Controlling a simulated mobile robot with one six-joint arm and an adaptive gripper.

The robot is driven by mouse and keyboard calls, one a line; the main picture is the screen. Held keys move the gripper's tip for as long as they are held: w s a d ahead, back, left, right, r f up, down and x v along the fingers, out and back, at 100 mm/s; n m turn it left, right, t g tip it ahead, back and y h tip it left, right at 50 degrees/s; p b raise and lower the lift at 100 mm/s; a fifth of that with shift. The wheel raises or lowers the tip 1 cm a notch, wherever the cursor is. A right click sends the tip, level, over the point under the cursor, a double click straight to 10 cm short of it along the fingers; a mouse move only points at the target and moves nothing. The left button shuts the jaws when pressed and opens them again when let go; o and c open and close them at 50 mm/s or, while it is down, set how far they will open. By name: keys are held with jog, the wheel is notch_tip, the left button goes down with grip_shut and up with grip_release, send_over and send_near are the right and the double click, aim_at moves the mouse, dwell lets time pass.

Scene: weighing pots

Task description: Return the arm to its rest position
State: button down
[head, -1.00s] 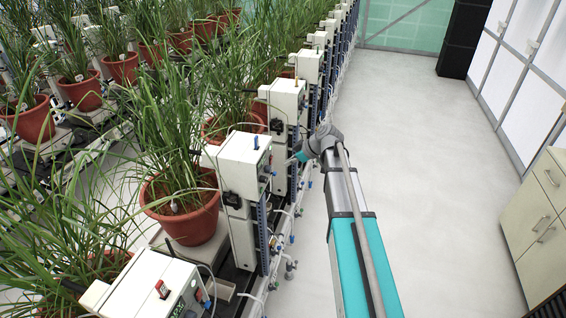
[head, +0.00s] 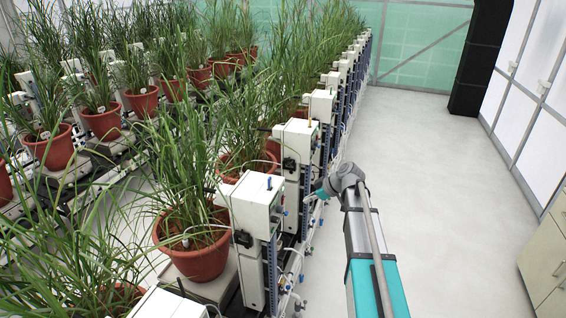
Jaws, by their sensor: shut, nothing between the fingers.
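Potted grasses in terracotta pots (head: 196,257) stand in rows at the left. White control boxes (head: 255,204) with cables line the aisle. The pale floor (head: 440,190) to the right is clear. A beige cabinet (head: 545,260) and a tall black unit (head: 483,55) stand at the right.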

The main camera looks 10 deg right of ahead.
jog(key=shift+s+f, duration=0.1)
jog(key=s+a+f+m+g+h+b, duration=0.2)
jog(key=s+f+m, duration=0.4)
jog(key=s, duration=0.5)
jog(key=s+a+f+m+g+h+b, duration=0.2)
jog(key=s+a+f+m+h+b, duration=0.2)
jog(key=s, duration=0.8)
notch_tip(320, 180, down, 4)
jog(key=m+h+b, duration=0.1)
jog(key=m+b, duration=0.1)
jog(key=b, duration=0.1)
jog(key=shift+s+f+g+h, duration=0.15)
jog(key=shift+s+g+h, duration=0.15)
jog(key=shift+h, duration=0.1)
